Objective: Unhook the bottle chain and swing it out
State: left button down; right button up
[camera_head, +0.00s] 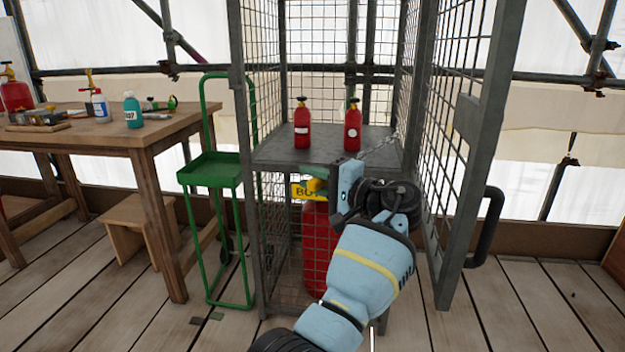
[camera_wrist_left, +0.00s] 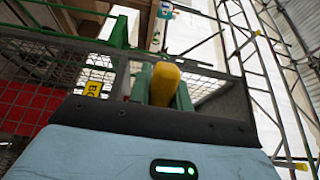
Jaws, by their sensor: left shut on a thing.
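The bottle chain (camera_head: 378,147) shows as a short run of metal links. It slants from the right side of the cage down towards my left gripper, whose wrist hides its lower part. My left gripper (camera_head: 316,186) is in front of the cage opening, just under the shelf. It is shut on a yellow grip (camera_wrist_left: 164,84), which sits between the fingers in the left wrist view. Whether the chain's end is on a hook is hidden. A large red bottle (camera_head: 317,250) stands in the lower bay behind my arm. My right gripper is out of view.
The cage door (camera_head: 470,150) stands open at the right, close to my arm. A shelf (camera_head: 325,158) above carries two small red bottles (camera_head: 302,130). A yellow sign (camera_head: 300,192) is beside the gripper. A green trolley (camera_head: 212,172) and wooden table (camera_head: 150,135) are left.

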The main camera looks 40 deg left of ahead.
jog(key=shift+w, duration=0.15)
pick_arm(q)
jog(key=c, duration=1.3)
grip_release()
jog(key=shift+r, duration=0.2)
jog(key=s+d+r+p, duration=0.1)
jog(key=s+d+p, duration=0.1)
jog(key=s, duration=0.2)
jog(key=s+d+r+p, duration=0.1)
jog(key=s+d+r, duration=0.1)
jog(key=s, duration=0.3)
jog(key=s+d+r+p, duration=0.1)
jog(key=s+d+p, duration=0.1)
jog(key=s+d, duration=0.2)
jog(key=shift+s+d+r+p, duration=0.25)
jog(key=shift+s+r+p, duration=0.05)
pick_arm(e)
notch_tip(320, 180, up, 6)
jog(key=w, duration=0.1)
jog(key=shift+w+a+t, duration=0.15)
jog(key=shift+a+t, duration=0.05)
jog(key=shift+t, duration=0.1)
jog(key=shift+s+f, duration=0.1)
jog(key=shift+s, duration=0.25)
